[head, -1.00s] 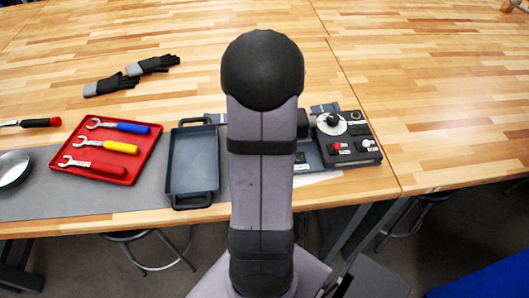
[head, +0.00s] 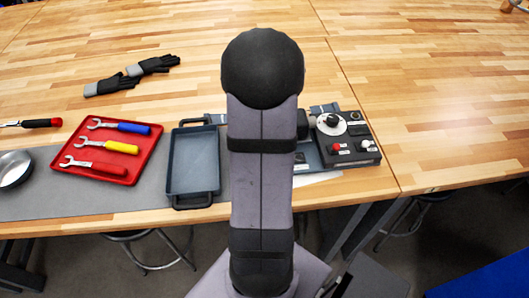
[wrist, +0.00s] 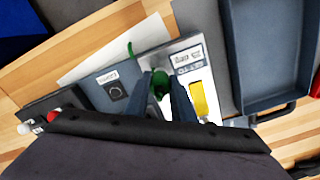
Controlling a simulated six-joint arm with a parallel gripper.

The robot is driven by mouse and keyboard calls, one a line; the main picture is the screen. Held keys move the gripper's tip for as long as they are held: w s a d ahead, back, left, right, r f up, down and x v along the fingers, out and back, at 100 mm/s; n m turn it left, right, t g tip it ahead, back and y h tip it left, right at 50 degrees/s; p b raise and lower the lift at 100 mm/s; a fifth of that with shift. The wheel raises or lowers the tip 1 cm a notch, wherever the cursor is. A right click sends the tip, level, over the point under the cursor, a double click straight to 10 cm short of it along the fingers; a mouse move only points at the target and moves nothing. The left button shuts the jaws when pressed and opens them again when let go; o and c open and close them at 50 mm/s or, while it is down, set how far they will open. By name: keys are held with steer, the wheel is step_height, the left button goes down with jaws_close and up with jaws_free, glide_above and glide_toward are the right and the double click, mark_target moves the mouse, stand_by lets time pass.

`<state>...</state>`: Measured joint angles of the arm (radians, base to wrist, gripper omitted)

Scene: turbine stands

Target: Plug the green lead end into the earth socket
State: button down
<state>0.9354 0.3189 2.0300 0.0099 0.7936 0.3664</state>
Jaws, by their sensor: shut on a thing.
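In the wrist view, my gripper (wrist: 162,88) is shut on the green lead end (wrist: 159,77), which sits between its two dark fingers. A thin piece of green lead (wrist: 130,48) shows just beyond it. The gripper is over a panel with white labels (wrist: 187,60); a yellow part (wrist: 205,100) lies just right of the fingers. I cannot make out the earth socket, nor tell whether the green end touches the panel. In the head view, my arm hides the gripper and the lead end.
A dark control box (head: 345,140) with a dial and red and white knobs stands right of my arm. An empty blue-grey tray (head: 170,165) stands left, then a red tray (head: 72,165) with wrenches. Gloves (head: 130,76) lie behind. The right tabletop is clear.

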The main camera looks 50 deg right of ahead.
steer(key=shift+r+p, duration=0.3)
steer(key=shift+r, duration=0.15)
steer(key=shift+r+p, duration=1.3)
steer(key=shift+r, duration=0.1)
steer(key=s+d+m+p, duration=0.2)
steer(key=s+d+m, duration=0.2)
steer(key=s+d, duration=0.3)
steer(key=shift+d+r+m, duration=0.3)
steer(key=shift+d+r, duration=0.1)
steer(key=shift+d, duration=0.45)
steer(key=shift+f, duration=0.1)
step_height(320, 180, down, 3)
steer(key=b, duration=0.3)
steer(key=shift+f, duration=0.15)
steer(key=shift+f+b, duration=0.3)
steer(key=shift+f, duration=0.35)
